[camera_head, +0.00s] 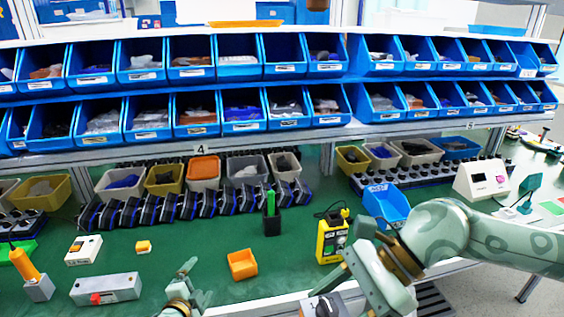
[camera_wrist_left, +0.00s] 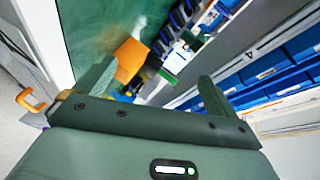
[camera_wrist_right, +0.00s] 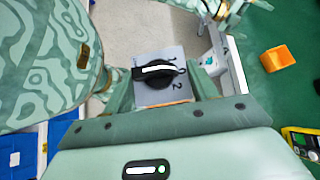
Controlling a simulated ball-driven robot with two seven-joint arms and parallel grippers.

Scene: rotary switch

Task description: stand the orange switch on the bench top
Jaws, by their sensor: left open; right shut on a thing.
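The switch (camera_wrist_right: 160,80) is between my right gripper's fingers (camera_wrist_right: 160,92). In the right wrist view it shows a grey face with a black knob, a white pointer bar, the marks 1 and 2, and an orange edge on the near side. In the head view the switch (camera_head: 322,306) is a partly hidden grey and dark shape at the bottom, by the bench's front edge. The green bench top (camera_head: 205,238) lies beyond it. My left gripper (camera_head: 197,283) is open and empty near the front of the bench; its fingers also show in the left wrist view (camera_wrist_left: 155,78).
An orange bin (camera_head: 242,265) stands between the grippers. A yellow tester (camera_head: 332,238) and a blue bin (camera_head: 386,205) stand near my right arm. A grey box with a red button (camera_head: 106,289) is at left. Bench top around the orange bin is clear.

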